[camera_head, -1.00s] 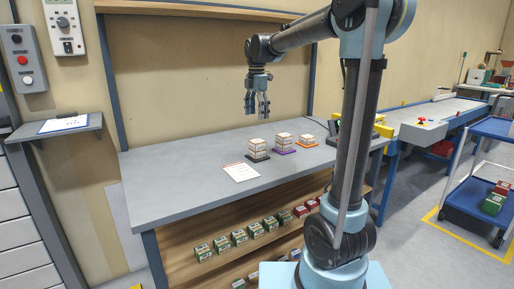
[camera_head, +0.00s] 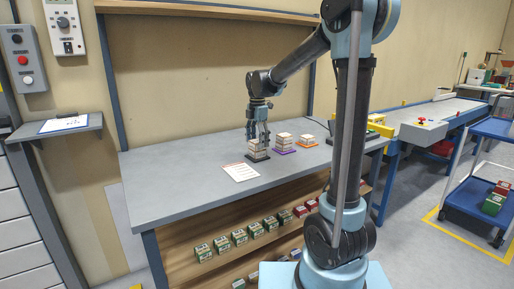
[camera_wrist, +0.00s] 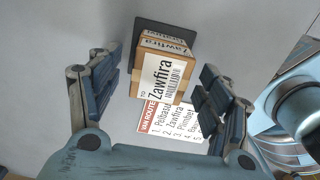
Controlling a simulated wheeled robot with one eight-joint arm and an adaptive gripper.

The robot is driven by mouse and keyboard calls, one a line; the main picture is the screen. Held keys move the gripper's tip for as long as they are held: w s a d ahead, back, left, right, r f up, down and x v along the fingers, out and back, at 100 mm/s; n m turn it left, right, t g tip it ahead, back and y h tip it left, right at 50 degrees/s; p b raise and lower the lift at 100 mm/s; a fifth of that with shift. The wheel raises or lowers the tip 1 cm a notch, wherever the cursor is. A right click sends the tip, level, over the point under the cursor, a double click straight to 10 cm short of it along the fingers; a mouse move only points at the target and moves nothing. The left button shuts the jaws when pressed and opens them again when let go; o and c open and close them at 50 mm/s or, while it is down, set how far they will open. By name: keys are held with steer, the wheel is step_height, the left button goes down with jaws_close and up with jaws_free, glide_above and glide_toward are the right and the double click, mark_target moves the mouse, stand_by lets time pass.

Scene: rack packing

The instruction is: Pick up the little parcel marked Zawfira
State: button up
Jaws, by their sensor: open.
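The little parcel marked Zawfira (camera_wrist: 161,77) is a small brown box with a white label in the wrist view. It stands on top of a stack on a dark base plate (camera_wrist: 160,27). In the head view the stack (camera_head: 257,152) is on the grey table, the leftmost of three. My gripper (camera_head: 258,134) points down right over this stack. In the wrist view my gripper (camera_wrist: 155,92) is open, with one finger to the left of the parcel and one to the right. I cannot tell whether the fingers touch it.
A route sheet (camera_head: 241,172) listing names lies in front of the stack. To the right stand a stack on a purple base (camera_head: 285,151) and a shorter one on an orange base (camera_head: 307,145). The table's left part is clear.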

steer(key=shift+f, duration=0.6)
steer(key=shift+c, duration=0.6)
steer(key=c, duration=1)
steer(key=shift+c, duration=0.2)
